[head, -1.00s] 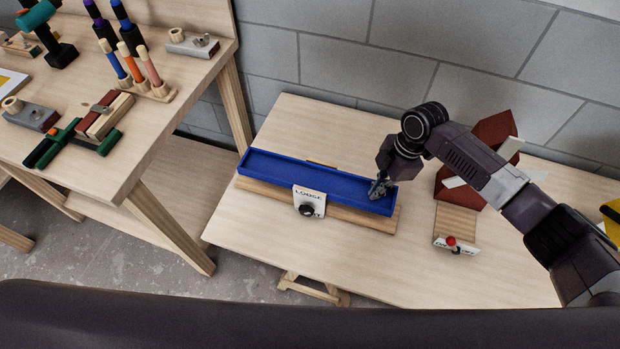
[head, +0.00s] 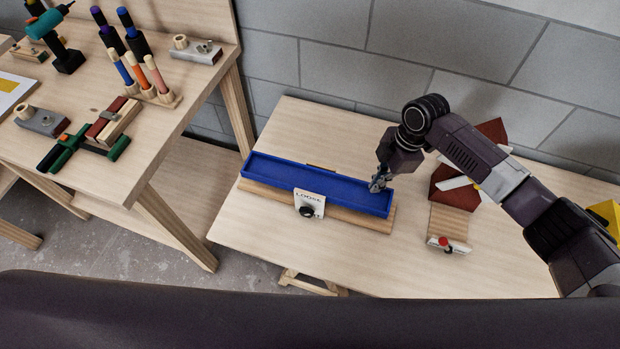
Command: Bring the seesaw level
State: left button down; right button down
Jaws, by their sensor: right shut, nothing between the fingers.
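The seesaw is a long blue tray-like beam (head: 300,178) above a wooden base (head: 348,217) on the right-hand table. Its front carries a white plate (head: 314,196) marked "LOOSE" with a black knob (head: 306,211). I cannot tell for sure from this angle whether the beam is tilted. My right gripper (head: 375,187) is shut and empty, at the right end of the beam. Its fingertips overlap the beam's inside in the head view; whether they touch it is unclear. My left gripper is not in view.
A red and white bladed device (head: 452,183) on a wooden base stands right of the seesaw, with a red-knobbed switch plate (head: 449,246) in front. A yellow object (head: 606,212) is at the right edge. The left bench (head: 165,125) holds tools. The table's front is clear.

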notch_tip(320, 180, up, 7)
jog(key=p, duration=0.5)
jog(key=shift+f+p, duration=0.15)
jog(key=shift+p, duration=0.2)
jog(key=shift+f, duration=0.1)
dwell(0.4)
